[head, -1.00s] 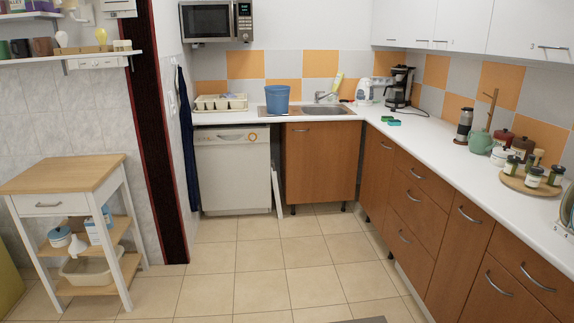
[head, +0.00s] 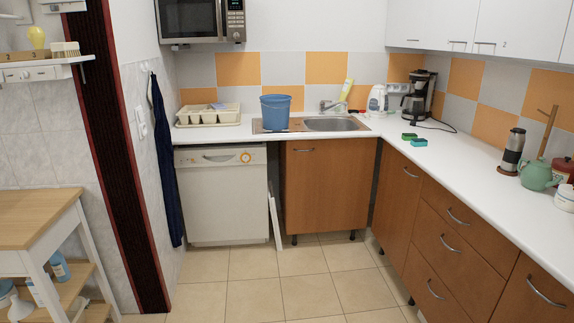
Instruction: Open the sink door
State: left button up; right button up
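The sink door (head: 328,190) is a brown wooden cabinet door under the sink (head: 335,124), at the back of the room in the head view. It looks shut. Neither of my grippers shows in the head view.
A white dishwasher (head: 220,200) stands left of the sink door, with a white board (head: 275,216) leaning in the gap between them. Brown drawers (head: 445,240) line the right side. A wooden-topped cart (head: 38,218) stands at the left. The tiled floor (head: 255,297) in the middle is clear.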

aim_at(329, 181)
jog(key=i, duration=1.3)
jog(key=i+u, duration=0.1)
jog(key=i, duration=1.15)
jog(key=i+l, duration=0.2)
jog(key=i, duration=1.1)
